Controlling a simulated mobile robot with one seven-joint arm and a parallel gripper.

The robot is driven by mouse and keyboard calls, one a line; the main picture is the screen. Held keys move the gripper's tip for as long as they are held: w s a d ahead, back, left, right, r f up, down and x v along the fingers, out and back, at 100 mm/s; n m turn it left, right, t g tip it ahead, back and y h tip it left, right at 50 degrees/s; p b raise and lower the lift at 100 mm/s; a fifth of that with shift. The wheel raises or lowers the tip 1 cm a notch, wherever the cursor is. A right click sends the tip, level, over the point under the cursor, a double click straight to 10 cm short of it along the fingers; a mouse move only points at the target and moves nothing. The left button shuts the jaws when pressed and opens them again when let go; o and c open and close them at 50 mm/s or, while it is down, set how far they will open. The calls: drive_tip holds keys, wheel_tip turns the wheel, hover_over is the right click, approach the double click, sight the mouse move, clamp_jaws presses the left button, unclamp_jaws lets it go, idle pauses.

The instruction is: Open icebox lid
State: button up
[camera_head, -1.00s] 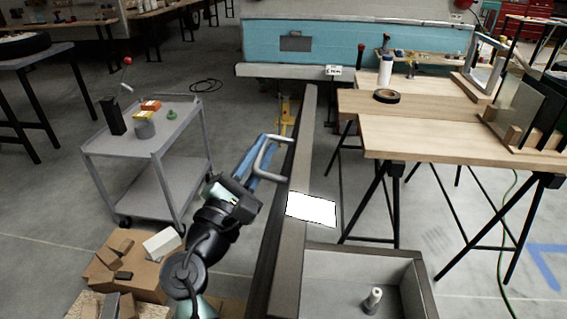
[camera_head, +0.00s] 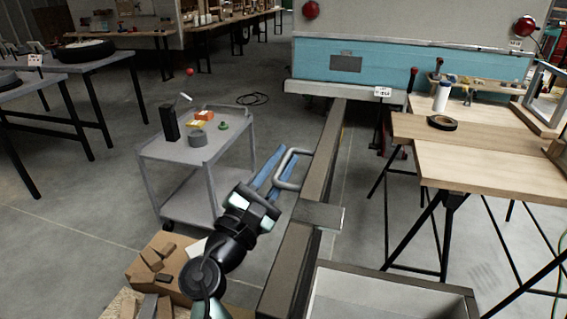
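I see no part that I can clearly tell to be the icebox lid. A grey, open-topped box (camera_head: 462,296) is cut off by the bottom edge at the right of the head view. A silver U-shaped handle (camera_head: 291,166) stands out from the left side of a long brown-grey beam (camera_head: 330,165). My gripper (camera_head: 284,157) has two blue fingers, apart with a narrow gap between them. They are right by the handle, which partly covers one finger. I cannot tell whether they touch it or reach around it.
A small grey plate (camera_head: 318,215) lies across the beam. A grey cart (camera_head: 180,150) stands to the left, and a cardboard box (camera_head: 146,272) with blocks is below it. A wooden worktable (camera_head: 485,165) is on the right. A teal camper wall (camera_head: 400,72) is at the back.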

drive_tip(key=o, duration=0.3)
drive_tip(key=shift+f, duration=0.1)
drive_tip(key=v, duration=1.3)
drive_tip(key=shift+b, duration=0.35)
